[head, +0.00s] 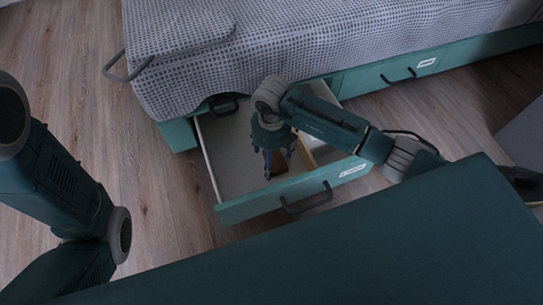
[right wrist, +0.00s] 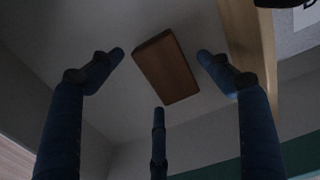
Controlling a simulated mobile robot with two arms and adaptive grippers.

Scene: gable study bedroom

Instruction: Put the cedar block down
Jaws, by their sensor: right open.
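The cedar block (head: 280,166) is a small reddish-brown piece inside the open under-bed drawer (head: 232,150). In the right wrist view the cedar block (right wrist: 165,67) appears beyond and between the spread fingertips, with gaps on both sides, apparently on the drawer floor. My right gripper (head: 278,168) reaches down into the drawer over the block, and its fingers are open. It also shows in the right wrist view (right wrist: 160,60), with a third finger below the block. The fingers partly hide the block in the head view. My left gripper is out of the picture; only its arm shows.
A light wooden divider (right wrist: 243,45) stands close to the right of the block. The teal drawer front (head: 250,207) has a dark handle (head: 307,200). The bed (head: 200,70) with a patterned cover rises behind. Wooden floor (head: 155,215) lies clear to the left.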

